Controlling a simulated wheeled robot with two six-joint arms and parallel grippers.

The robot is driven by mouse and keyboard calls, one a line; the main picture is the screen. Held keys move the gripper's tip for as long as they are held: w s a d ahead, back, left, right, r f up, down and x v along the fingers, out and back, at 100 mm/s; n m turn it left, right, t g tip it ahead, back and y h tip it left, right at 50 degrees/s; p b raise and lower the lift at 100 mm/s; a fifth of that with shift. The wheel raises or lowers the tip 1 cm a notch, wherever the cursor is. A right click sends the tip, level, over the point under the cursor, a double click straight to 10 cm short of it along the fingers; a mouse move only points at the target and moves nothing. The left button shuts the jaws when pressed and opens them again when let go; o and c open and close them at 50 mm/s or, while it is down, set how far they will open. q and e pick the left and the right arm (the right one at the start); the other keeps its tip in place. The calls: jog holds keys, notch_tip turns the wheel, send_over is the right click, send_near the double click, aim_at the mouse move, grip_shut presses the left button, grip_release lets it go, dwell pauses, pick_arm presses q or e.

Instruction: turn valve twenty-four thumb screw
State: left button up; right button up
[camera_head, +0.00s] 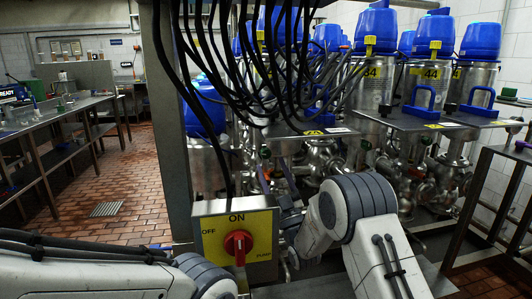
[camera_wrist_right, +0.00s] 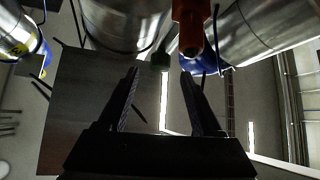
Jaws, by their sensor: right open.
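Valves with blue caps and steel bodies stand in rows in the head view, with numbers such as 44 (camera_head: 432,73) on yellow labels. A small yellow label (camera_head: 312,133) sits on a nearer plate, its number too small to read surely. My right gripper (camera_head: 290,215) is low and near the middle, partly hidden by its arm. In the right wrist view its two dark fingers (camera_wrist_right: 162,75) are apart and empty. A small dark green knob (camera_wrist_right: 160,60) shows beyond the gap between the fingertips; I cannot tell if it is the thumb screw. An orange-red part (camera_wrist_right: 190,28) hangs just right of it.
A yellow switch box (camera_head: 215,245) with a red knob (camera_head: 238,243) stands left of my right gripper. Black cables (camera_head: 265,70) hang over the valves. A steel post (camera_head: 170,120) stands at left.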

aim_at(267, 156)
jog(key=x, duration=0.5)
jog(key=shift+w+a+r, duration=0.1)
jog(key=shift+w+r, duration=0.05)
jog(key=shift+r, duration=0.05)
